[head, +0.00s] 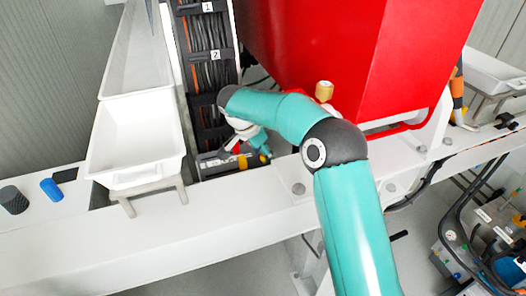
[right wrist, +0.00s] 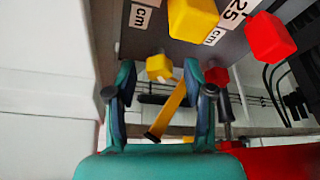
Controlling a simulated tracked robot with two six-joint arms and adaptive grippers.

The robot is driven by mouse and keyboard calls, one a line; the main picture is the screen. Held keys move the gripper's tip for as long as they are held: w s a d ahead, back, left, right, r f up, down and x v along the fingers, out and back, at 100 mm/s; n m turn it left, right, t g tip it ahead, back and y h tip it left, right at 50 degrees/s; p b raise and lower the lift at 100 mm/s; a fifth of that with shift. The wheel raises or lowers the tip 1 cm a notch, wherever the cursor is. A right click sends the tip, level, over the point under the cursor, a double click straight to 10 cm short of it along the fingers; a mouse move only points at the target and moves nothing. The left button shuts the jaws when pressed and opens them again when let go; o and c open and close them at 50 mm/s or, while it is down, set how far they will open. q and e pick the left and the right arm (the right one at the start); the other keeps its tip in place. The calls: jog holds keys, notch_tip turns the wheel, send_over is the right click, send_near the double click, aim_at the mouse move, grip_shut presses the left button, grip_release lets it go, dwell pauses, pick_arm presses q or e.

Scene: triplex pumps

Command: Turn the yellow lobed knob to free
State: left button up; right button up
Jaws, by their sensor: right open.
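My right gripper (head: 262,148) is over the dark panel (head: 212,166) at the foot of the cable tray. In the right wrist view its two fingers (right wrist: 162,80) are apart, with nothing clamped. A small yellow knob (right wrist: 158,67) shows between the fingertips, with a yellow bar (right wrist: 170,110) slanting below it. A larger yellow knob (right wrist: 193,18) is above, on the grey panel face. I cannot tell which yellow knob is the lobed one, nor its setting. In the head view yellow parts (head: 243,162) show beside the gripper, partly hidden. My left gripper is out of view.
Red knobs (right wrist: 270,38) sit to the right of the yellow ones. A large red housing (head: 340,60) stands right of the panel. A white bin (head: 135,172) stands left. The white beam (head: 100,240) in front is mostly clear.

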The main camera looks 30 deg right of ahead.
jog(key=shift+c, duration=0.2)
grip_shut()
jog(key=shift+s+d, duration=0.1)
jog(key=n+t+b, duration=0.1)
jog(key=n+b, duration=0.1)
jog(key=b, duration=0.1)
jog(key=shift+f, duration=0.2)
jog(key=shift+n+t+y+b, duration=0.3)
jog(key=shift+n+b, duration=0.6)
jog(key=shift+n, duration=0.2)
jog(key=shift+s+r+n+t+b, duration=0.15)
jog(key=shift+n+t+b, duration=0.15)
jog(key=shift+n+b, duration=0.35)
jog(key=shift+n, duration=0.25)
